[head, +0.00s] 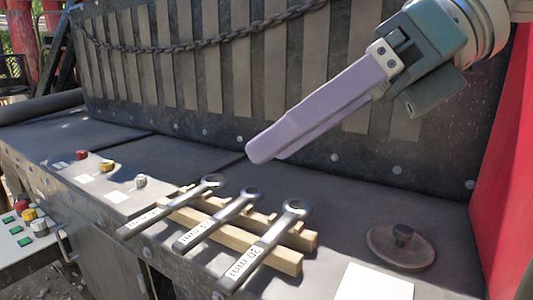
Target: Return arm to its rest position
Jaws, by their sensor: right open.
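My right gripper (268,151) comes in from the upper right, with long pale purple fingers pointing down and left. It is open and holds nothing. In the picture its fingertips show above the row of wrenches, in front of the dark slatted panel. My left gripper is not in view.
Three wrenches, left (172,207), middle (218,220) and right (265,246), lie across wooden strips (285,260) on the dark bench. A round brown lid (402,246) and a white sheet (374,284) lie at right. A red panel (508,160) stands at the right edge. A chain (200,43) hangs behind.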

